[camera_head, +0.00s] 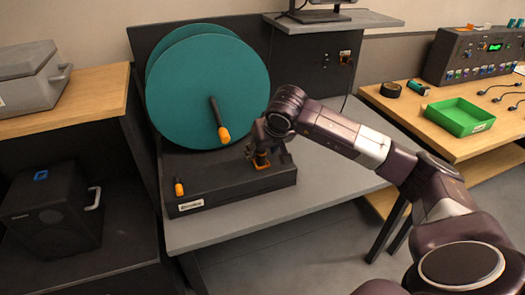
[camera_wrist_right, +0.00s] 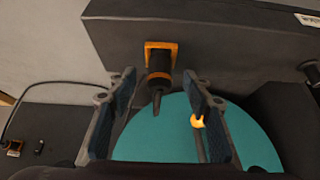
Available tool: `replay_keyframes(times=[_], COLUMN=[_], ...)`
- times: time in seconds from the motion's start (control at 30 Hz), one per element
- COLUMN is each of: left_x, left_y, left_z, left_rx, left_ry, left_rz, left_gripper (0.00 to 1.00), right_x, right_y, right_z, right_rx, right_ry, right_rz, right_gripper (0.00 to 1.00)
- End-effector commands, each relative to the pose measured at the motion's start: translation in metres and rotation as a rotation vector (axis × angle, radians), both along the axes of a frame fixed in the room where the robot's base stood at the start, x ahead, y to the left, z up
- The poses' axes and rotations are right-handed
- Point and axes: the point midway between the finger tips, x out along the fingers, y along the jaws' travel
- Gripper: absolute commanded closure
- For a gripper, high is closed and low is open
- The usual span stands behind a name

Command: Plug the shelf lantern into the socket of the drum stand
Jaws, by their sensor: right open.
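The drum stand has a large teal drum (camera_head: 205,85) with an orange-tipped crank (camera_head: 220,125) over a black base (camera_head: 225,190). An orange-framed square (camera_wrist_right: 148,50) on the base has a dark plug-like piece (camera_wrist_right: 158,75) with an orange ring at it; whether it is fully seated I cannot tell. My right gripper (camera_head: 262,148) is down at this square. In the wrist view the open fingers (camera_wrist_right: 158,82) stand either side of the dark piece, with gaps. The shelf (camera_head: 345,22) carries a black object (camera_head: 320,12), cut off above; I cannot tell if it is the lantern.
An orange-tipped lever (camera_head: 179,187) stands on the base's left front. A wall outlet (camera_head: 345,57) with a hanging cable is behind at right. The right table holds a green tray (camera_head: 460,117) and a control box (camera_head: 475,55). The grey table is clear right of the stand.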

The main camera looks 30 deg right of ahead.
Motion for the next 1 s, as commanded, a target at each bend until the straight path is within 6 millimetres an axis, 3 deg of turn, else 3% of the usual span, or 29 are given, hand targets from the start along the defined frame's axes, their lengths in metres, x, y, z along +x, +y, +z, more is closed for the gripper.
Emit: replay_keyframes(times=[0.17,0.63,1.0], left_x=[-0.001,0.000,0.000], left_y=[0.001,0.000,0.000], left_z=[0.000,0.000,0.000], left_rx=[0.000,0.000,0.000], left_ry=[0.002,0.001,0.000], left_rz=[0.000,0.000,0.000], left_gripper=[0.70,0.70,0.70], right_x=[-0.005,-0.053,-0.063], right_y=[0.001,0.013,0.016], right_z=[0.012,0.088,0.101], right_rx=[-0.001,-0.001,0.002], right_ry=[-0.004,-0.004,-0.001], right_rz=[0.001,0.001,0.000], right_gripper=[0.54,0.54,0.54])
